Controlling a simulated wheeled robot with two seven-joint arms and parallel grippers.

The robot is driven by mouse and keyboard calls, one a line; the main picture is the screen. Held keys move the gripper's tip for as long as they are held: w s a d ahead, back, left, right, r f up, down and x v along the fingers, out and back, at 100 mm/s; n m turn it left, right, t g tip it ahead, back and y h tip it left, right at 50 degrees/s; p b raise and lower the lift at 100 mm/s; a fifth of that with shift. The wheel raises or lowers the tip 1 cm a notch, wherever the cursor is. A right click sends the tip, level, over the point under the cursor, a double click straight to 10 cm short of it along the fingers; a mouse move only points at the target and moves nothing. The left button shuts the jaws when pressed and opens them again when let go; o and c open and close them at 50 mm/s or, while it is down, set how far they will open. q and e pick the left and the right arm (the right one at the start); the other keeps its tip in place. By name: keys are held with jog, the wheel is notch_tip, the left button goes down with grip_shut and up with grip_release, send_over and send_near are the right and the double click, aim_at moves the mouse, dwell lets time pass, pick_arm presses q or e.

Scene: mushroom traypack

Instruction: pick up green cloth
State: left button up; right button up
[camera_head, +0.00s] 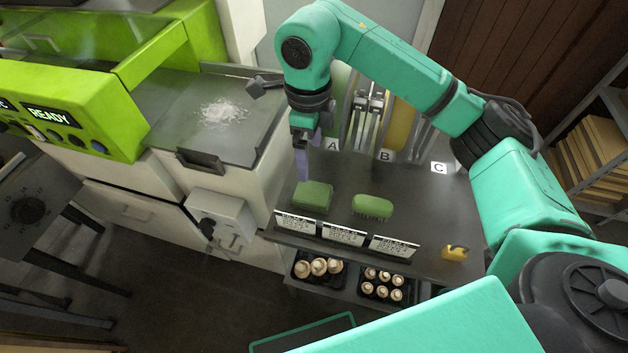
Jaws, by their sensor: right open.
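A green folded cloth (312,195) lies on the dark metal table (415,205), near its left front part. A green brush (372,207) with bristles lies just right of it, a small gap apart. My right gripper (302,163) reaches in from the right and points down with purple fingers. It is open and appears just behind and above the cloth; the picture does not make clear whether it touches. My left gripper is not in view.
Labels A, B and C stand at the table's back, near upright holders. Three text cards (343,235) line the front edge, above black mushroom trays (318,268). A small yellow object (455,253) sits front right. A lime-green machine (70,115) and a counter with white powder (222,112) are left.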

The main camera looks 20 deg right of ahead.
jog(key=p, duration=0.1)
send_over(310, 193)
jog(key=f, duration=0.6)
jog(key=shift+s+a, duration=0.1)
jog(key=shift+s, duration=0.25)
jog(key=f, duration=0.2)
jog(key=f+p, duration=0.1)
jog(key=f, duration=0.1)
jog(key=f+p, duration=0.1)
jog(key=f, duration=0.1)
jog(key=shift+w+f, duration=0.3)
jog(key=shift+w, duration=0.05)
jog(key=shift+f, duration=0.25)
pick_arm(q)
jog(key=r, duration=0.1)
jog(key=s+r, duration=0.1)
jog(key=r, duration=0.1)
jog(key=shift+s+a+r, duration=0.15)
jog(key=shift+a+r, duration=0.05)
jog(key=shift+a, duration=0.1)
pick_arm(e)
jog(key=c, duration=1.2)
